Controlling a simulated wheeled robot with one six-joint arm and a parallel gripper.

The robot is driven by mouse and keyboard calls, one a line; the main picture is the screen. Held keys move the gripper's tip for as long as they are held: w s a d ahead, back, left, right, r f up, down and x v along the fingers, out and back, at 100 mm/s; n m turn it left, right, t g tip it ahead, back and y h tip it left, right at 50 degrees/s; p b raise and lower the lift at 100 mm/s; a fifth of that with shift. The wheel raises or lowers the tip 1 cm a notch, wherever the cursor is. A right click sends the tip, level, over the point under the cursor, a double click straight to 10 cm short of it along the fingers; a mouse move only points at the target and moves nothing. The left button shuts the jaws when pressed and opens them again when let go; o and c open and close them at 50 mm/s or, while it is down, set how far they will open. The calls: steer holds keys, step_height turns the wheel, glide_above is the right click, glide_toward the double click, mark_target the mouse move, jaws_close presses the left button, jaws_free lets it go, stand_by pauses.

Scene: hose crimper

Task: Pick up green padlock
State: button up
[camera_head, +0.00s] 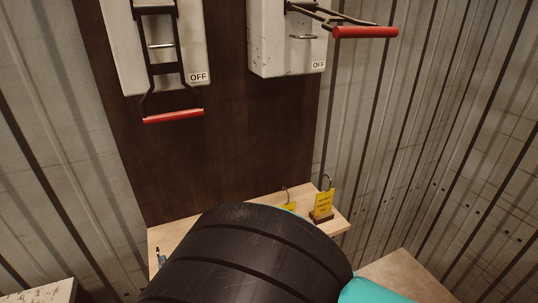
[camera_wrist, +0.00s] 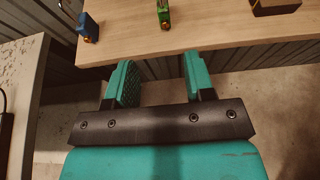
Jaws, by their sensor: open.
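The green padlock (camera_wrist: 163,14) is on the wooden shelf (camera_wrist: 220,33) at the top middle of the wrist view, with its upper part cut off by the frame edge. My gripper (camera_wrist: 159,66) is open, with its two teal pads apart and nothing between them. In the wrist view its fingertips point toward the shelf's front edge, and the green padlock appears beyond them, roughly in line with the gap. In the head view my black arm covers much of the shelf (camera_head: 180,236), and I cannot make out the green padlock there.
A blue padlock (camera_wrist: 88,28) is left of the green one. A dark block (camera_wrist: 275,5) is at the right. Yellow tags (camera_head: 323,204) stand on the shelf. Two OFF switch boxes (camera_head: 185,50) with red handles hang above. A pale worn surface (camera_wrist: 20,85) lies left of my gripper.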

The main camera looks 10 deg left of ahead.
steer(key=p+x, duration=0.2)
steer(key=x, duration=0.7)
steer(key=shift+d, duration=0.1)
steer(key=shift+w+f+p, duration=0.15)
steer(key=shift+w+p, duration=0.4)
steer(key=shift+p, duration=0.1)
steer(key=p+x, duration=0.1)
steer(key=x, duration=0.2)
steer(key=shift+w+a, duration=0.2)
steer(key=shift+w, duration=0.05)
steer(key=shift+w+a+f+p, duration=0.25)
steer(key=shift+w+f+p, duration=0.05)
jaws_close()
